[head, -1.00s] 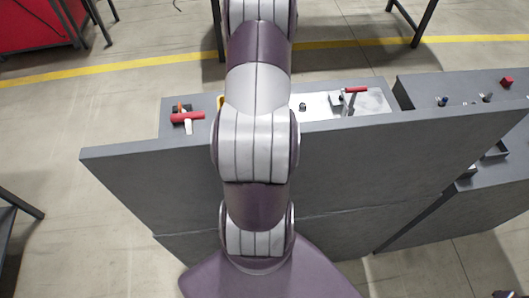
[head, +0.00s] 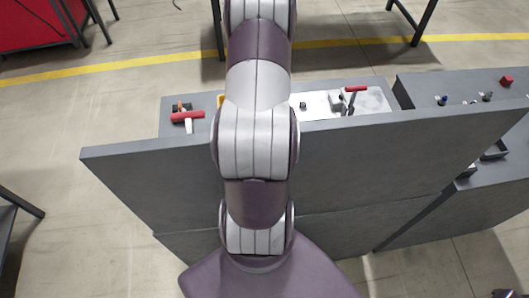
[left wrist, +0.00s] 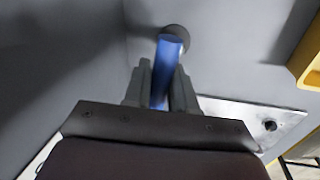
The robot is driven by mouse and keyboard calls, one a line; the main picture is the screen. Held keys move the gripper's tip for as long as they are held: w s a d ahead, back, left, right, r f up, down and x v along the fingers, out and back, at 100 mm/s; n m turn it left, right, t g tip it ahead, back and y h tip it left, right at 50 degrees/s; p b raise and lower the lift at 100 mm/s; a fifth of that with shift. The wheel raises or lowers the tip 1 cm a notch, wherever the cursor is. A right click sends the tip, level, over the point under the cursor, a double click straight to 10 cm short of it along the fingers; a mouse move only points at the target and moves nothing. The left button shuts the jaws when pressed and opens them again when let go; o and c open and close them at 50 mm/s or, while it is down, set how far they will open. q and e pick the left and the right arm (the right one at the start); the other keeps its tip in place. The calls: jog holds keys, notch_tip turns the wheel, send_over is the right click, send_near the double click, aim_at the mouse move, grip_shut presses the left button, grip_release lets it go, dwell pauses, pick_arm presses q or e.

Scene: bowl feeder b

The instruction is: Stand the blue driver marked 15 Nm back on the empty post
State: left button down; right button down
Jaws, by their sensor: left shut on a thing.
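In the left wrist view my left gripper (left wrist: 161,82) is shut on the blue driver (left wrist: 168,55), a smooth blue cylinder that runs up and slightly right from between the fingers. A dark round piece (left wrist: 175,34) shows at the driver's far end, against a grey surface. I cannot tell whether it is part of the driver or a post. The 15 Nm marking cannot be read. In the head view my arm hides the middle of the bench, and neither gripper shows there.
A red-handled tool (head: 187,118) lies at the bench's left. A pale plate (head: 318,103) carries a small dark knob and a red-handled lever (head: 354,90). A yellow part (left wrist: 309,60) is at the right of the wrist view. A tall grey panel (head: 350,160) fronts the bench.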

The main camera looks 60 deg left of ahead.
pick_arm(q)
jog(key=shift+f+b, duration=0.45)
jog(key=shift+f, duration=0.65)
dwell(1.1)
jog(key=c, duration=0.8)
grip_release()
jog(key=shift+c, duration=0.2)
notch_tip(320, 180, up, 12)
jog(key=w+a+b, duration=0.1)
jog(key=a+b, duration=0.1)
jog(key=shift+w+r, duration=0.2)
jog(key=shift+r, duration=0.05)
